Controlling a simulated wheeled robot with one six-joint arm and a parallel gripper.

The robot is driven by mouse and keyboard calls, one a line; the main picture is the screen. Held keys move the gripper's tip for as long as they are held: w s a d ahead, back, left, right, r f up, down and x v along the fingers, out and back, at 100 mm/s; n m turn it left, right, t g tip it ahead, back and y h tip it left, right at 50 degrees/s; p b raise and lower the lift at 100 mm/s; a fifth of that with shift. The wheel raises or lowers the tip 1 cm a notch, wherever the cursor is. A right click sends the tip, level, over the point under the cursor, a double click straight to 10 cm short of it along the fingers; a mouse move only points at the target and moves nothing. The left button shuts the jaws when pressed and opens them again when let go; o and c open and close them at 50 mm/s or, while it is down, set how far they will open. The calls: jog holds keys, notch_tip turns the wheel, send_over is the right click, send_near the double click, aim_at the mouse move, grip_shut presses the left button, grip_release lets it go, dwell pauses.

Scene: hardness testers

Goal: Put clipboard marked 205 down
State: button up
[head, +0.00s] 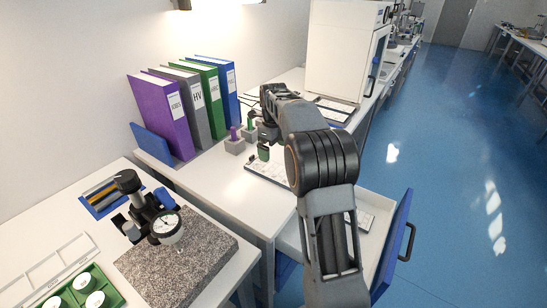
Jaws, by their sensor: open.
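No marking 205 can be read in the head view, so I cannot tell which flat item is that clipboard. A pale flat board (263,172) lies on the white bench, partly hidden behind my arm. Another dark-edged board (334,108) lies farther back, in front of the white cabinet. My gripper (266,132) is small and dark at the far end of my arm, above the bench near the small grey blocks. It is open; its fingertips are hard to make out, and I see no board between them.
Purple, grey, green and blue binders (195,105) stand against the wall. Grey blocks (235,145) hold coloured handles. A dial gauge (166,226) stands on a granite plate (205,262). A blue-fronted drawer (395,240) is pulled out at the right. The blue floor is clear.

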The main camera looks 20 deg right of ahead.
jog(key=s+a+r+n+t, duration=0.1)
jog(key=s+a+r+n, duration=0.35)
jog(key=s+n, duration=0.3)
jog(key=s+a+f+n+t, duration=0.1)
jog(key=s+a+f+n, duration=0.1)
jog(key=s+n, duration=0.7)
jog(key=s+a+f+n+t, duration=0.1)
jog(key=s+f+n, duration=0.3)
jog(key=s+n, duration=0.6)
jog(key=a+n, duration=0.1)
jog(key=n, duration=0.1)
jog(key=shift+a+f+n, duration=0.35)
jog(key=shift+a, duration=0.05)
jog(key=shift+r+p, duration=0.1)
jog(key=shift+p, duration=0.25)
